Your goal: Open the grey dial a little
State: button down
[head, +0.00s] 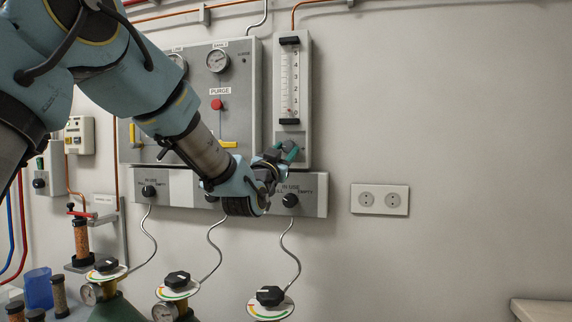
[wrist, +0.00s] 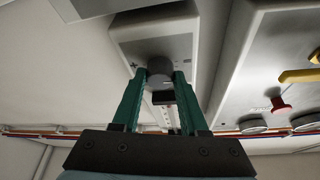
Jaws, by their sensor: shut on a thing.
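The grey dial (head: 291,147) sits at the lower end of the flow meter panel (head: 304,90) on the wall, partly covered by my gripper in the head view. In the wrist view the round grey dial (wrist: 160,69) lies between the tips of my two green fingers. My gripper (head: 285,155) reaches it from the lower left and is shut on it, one finger on each side; the fingers also show in the wrist view (wrist: 163,78). The dial's turn angle cannot be read.
A grey panel (head: 247,110) with gauges, a red purge button (head: 217,104) and a yellow lever (head: 229,144) stands left of the flow meter. Below is a strip with black knobs (head: 290,200). Gas bottle valves (head: 270,297) stand beneath. The wall to the right is mostly bare.

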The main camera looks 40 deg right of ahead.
jog(key=shift+w+m+g+b, duration=0.1)
jog(key=shift+m+g+b, duration=0.9)
jog(key=shift+m+b, duration=0.8)
jog(key=shift+m, duration=0.3)
jog(key=shift+c, duration=2.2)
grip_release()
jog(key=shift+a, duration=0.1)
jog(key=b+v, duration=0.3)
jog(key=v, duration=0.7)
jog(key=shift+a+f, duration=0.2)
jog(key=shift+a, duration=0.1)
